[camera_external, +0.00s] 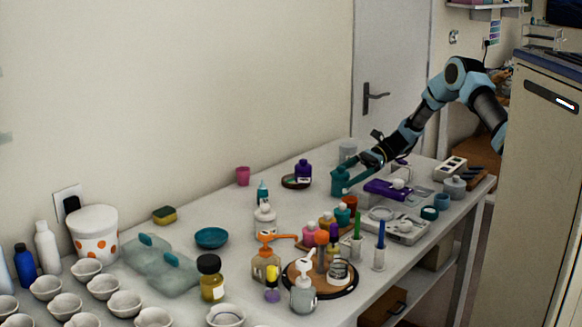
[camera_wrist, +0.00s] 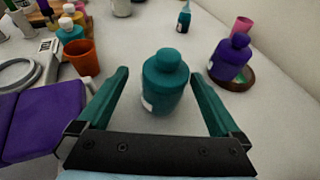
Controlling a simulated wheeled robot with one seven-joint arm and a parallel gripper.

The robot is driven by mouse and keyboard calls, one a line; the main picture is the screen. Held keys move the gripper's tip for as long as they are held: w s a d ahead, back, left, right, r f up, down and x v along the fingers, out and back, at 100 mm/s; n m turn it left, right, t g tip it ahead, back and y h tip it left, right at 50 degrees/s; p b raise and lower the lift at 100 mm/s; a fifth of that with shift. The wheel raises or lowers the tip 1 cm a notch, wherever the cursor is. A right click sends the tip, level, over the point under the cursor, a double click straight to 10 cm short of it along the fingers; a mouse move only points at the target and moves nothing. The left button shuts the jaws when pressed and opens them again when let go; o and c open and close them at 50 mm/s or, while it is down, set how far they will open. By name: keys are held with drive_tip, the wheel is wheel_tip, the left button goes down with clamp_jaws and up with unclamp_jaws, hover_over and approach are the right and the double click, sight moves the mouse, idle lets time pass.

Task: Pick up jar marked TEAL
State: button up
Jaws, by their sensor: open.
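A teal jar (camera_wrist: 165,88) with a rounded teal cap stands upright on the table in the wrist view. A pale label shows at its lower left side, but I cannot read it. My gripper (camera_wrist: 163,75) is open, with one teal finger on each side of the jar and visible gaps between. In the external view my gripper (camera_external: 352,172) is low over the far part of the table, around the teal jar (camera_external: 338,181). A smaller teal bottle (camera_wrist: 69,30) stands at the upper left of the wrist view.
A purple jar (camera_wrist: 231,57) on a brown coaster stands to the right, with a pink cup (camera_wrist: 241,26) behind it. An orange cup (camera_wrist: 83,58) and a purple box (camera_wrist: 45,118) are to the left. A dropper bottle (camera_wrist: 184,16) stands behind.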

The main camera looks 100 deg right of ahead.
sight(332, 185)
drive_tip(key=p+x, duration=0.1)
drive_tip(key=x, duration=0.1)
drive_tip(key=p+x, duration=0.1)
drive_tip(key=x, duration=0.1)
drive_tip(key=shift+w+d, duration=0.15)
drive_tip(key=shift+w, duration=0.2)
drive_tip(key=shift+w+f, duration=0.2)
drive_tip(key=shift+f, duration=0.05)
drive_tip(key=shift+c, duration=0.2)
clamp_jaws()
